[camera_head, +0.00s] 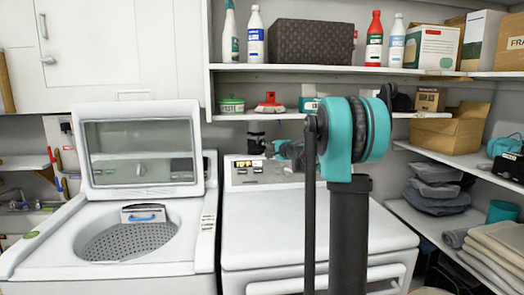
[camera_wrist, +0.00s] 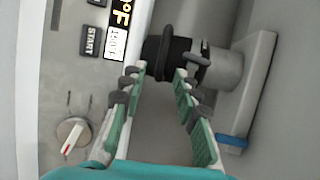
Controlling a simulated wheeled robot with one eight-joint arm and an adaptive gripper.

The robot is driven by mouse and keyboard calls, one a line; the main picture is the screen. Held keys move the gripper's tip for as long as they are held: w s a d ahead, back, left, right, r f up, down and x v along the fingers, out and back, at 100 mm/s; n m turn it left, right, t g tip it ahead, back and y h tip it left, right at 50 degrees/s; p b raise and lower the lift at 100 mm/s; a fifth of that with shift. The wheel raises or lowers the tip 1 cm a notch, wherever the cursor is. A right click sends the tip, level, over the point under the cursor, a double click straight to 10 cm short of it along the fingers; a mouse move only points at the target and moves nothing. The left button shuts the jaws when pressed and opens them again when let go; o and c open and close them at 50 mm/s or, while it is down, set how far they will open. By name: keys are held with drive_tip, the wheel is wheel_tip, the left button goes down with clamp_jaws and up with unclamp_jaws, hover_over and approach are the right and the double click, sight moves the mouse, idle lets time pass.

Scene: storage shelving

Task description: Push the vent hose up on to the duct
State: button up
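In the wrist view the black vent hose end (camera_wrist: 168,58) lies just beyond my fingertips, with a raised dark ring around it. The grey round duct (camera_wrist: 226,70) is directly to its right and comes out of a pale plate (camera_wrist: 262,75). A thin dark loop lies where the hose and duct meet; I cannot tell how far they overlap. My gripper (camera_wrist: 159,72) is open, with its two green-padded fingers apart and nothing between them. In the head view a small dark piece, apparently the hose (camera_head: 256,143), shows above the dryer panel; my arm hides much of my gripper.
The dryer (camera_head: 262,215) stands below, its control panel (camera_wrist: 75,95) close to my left finger in the wrist view. A washer (camera_head: 110,245) with a raised lid is on the left. A shelf (camera_head: 330,69) with bottles and boxes hangs above. A blue band (camera_wrist: 234,143) sits on the plate's edge.

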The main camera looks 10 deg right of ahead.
drive_tip(key=shift+x, duration=2.45)
clamp_jaws()
